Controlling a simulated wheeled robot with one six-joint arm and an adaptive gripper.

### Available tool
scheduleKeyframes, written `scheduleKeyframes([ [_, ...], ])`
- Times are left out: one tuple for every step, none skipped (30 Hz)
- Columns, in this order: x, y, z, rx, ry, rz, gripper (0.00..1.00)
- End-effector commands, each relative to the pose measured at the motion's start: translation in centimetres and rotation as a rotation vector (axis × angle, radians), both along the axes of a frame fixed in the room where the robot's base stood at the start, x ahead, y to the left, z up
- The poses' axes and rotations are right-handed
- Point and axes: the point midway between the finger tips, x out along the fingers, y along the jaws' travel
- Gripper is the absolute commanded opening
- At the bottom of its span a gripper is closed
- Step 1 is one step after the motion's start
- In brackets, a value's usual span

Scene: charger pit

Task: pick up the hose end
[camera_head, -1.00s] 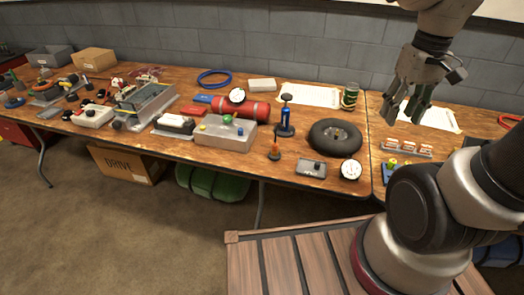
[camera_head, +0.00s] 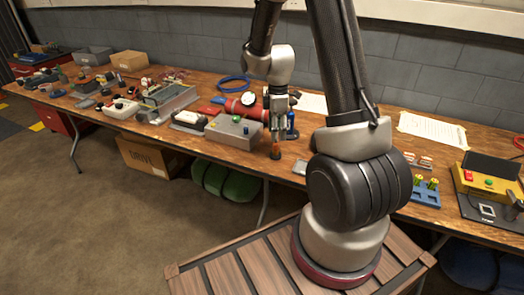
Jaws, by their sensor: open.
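A small upright piece with an orange top and a dark base (camera_head: 276,152) stands near the front edge of the table. It may be the hose end, but it is too small to be sure. My gripper (camera_head: 278,136) points down just above it, open, with its fingertips close to the orange top. I cannot tell whether they touch it. A blue coiled hose (camera_head: 233,77) lies farther back on the table; no free end of it can be made out.
A grey box (camera_head: 230,136) stands close left of my gripper. A blue upright bottle (camera_head: 292,133) is close right. A red cylinder (camera_head: 231,106) lies behind. My arm hides the table's middle right. A blue tray (camera_head: 425,193) and yellow control box (camera_head: 485,180) are farther right.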

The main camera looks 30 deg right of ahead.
Motion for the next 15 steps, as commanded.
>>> scheduleKeyframes([
  [0.4, -0.1, 0.1, 0.000, -0.014, 0.047, 0.46],
  [0.6, -0.1, 0.1, 0.001, -0.021, 0.077, 0.46],
  [0.7, -0.1, 0.1, 0.001, -0.028, 0.115, 0.46],
  [0.8, -0.1, 0.1, 0.000, -0.033, 0.140, 0.46],
  [0.9, -0.1, 0.1, 0.000, -0.038, 0.164, 0.46],
  [1.0, -0.1, 0.1, 0.000, -0.042, 0.191, 0.46],
  [1.1, -0.1, 0.1, 0.000, -0.043, 0.207, 0.46],
  [1.1, -0.1, 0.0, -0.001, -0.043, 0.221, 0.46],
  [1.1, -0.1, -0.2, 0.000, -0.042, 0.234, 0.46],
  [1.0, -0.1, -0.5, 0.001, -0.041, 0.242, 0.46],
  [1.0, -0.1, -0.8, 0.001, -0.040, 0.246, 0.46],
  [1.0, -0.1, -1.2, 0.002, -0.041, 0.248, 0.46],
  [1.0, -0.1, -1.6, 0.001, -0.040, 0.248, 0.46],
  [1.0, -0.1, -2.0, 0.001, -0.039, 0.247, 0.46],
  [1.0, -0.2, -2.5, 0.001, -0.039, 0.247, 0.46],
])
